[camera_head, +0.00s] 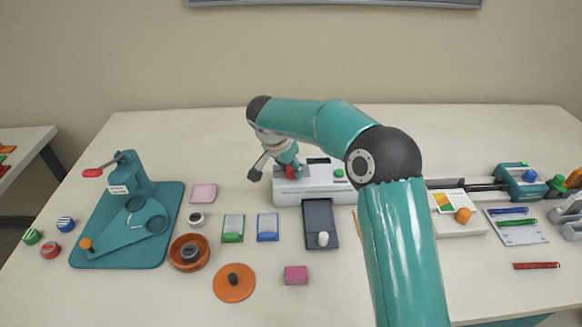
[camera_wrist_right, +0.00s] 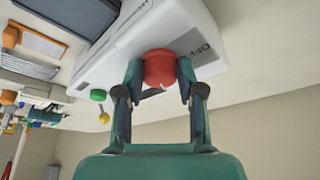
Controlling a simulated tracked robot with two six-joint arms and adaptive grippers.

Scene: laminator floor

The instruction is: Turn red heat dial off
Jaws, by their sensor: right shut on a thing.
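The white laminator (camera_head: 320,191) stands near the middle of the table. Its red heat dial (camera_wrist_right: 159,66) shows on the machine's face in the wrist view, beside a grey label (camera_wrist_right: 205,50) reading "OFF". My right gripper (camera_wrist_right: 159,75) is shut on the red dial, one finger on each side of it. In the head view a bit of the dial (camera_head: 292,172) shows under the gripper (camera_head: 285,165); the rest is hidden. The dial's exact pointing cannot be told. My left gripper is not in view.
A green button (camera_head: 339,173) sits on the laminator's right part. A dark tray (camera_head: 319,222) with a white knob lies before it. A teal press (camera_head: 132,225) stands at left and a trimmer (camera_head: 522,183) at right.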

